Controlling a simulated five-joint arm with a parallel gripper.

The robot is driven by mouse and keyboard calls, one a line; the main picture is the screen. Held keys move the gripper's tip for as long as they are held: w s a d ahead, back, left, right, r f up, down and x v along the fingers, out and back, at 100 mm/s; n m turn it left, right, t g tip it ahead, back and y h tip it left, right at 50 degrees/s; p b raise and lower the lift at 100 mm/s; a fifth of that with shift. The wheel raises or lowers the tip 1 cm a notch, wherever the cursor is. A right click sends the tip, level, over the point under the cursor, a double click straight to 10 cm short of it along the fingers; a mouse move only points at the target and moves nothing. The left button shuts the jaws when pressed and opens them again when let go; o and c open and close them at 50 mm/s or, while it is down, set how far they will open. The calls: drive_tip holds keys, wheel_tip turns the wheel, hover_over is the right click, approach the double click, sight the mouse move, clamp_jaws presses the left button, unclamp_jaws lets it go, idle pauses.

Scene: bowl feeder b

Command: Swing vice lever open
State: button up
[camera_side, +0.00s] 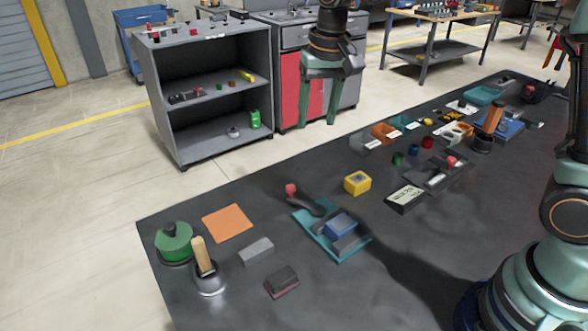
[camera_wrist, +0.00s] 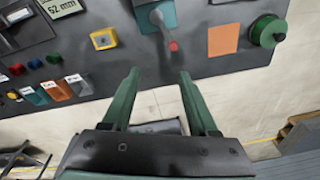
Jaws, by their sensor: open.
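The vice has a teal base (camera_side: 351,252) and carries a blue block (camera_side: 340,226) with a grey part beside it. Its dark lever (camera_side: 306,206) ends in a red knob (camera_side: 291,189) at the vice's far left end. In the wrist view the vice base (camera_wrist: 142,17) is cut off by the top edge, and the lever (camera_wrist: 159,22) and red knob (camera_wrist: 174,46) point toward my fingers. My gripper (camera_side: 318,123) is open and empty, high and beyond the mat's far edge. In the wrist view my gripper (camera_wrist: 159,74) is apart from the knob.
A yellow box (camera_side: 358,183) stands right of the lever. An orange square (camera_side: 228,222) and a green round-lidded object (camera_side: 173,240) lie left. A grey block (camera_side: 256,250) and a wooden-handled tool (camera_side: 204,260) are nearer. A grey shelf unit (camera_side: 165,110) stands beyond the table.

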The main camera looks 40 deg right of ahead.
drive_tip(key=m+g, duration=0.1)
hover_over(291, 186)
wheel_tip(291, 186, down, 6)
wheel_tip(291, 186, down, 12)
drive_tip(key=shift+f, duration=0.1)
idle(0.3)
clamp_jaws()
idle(1.3)
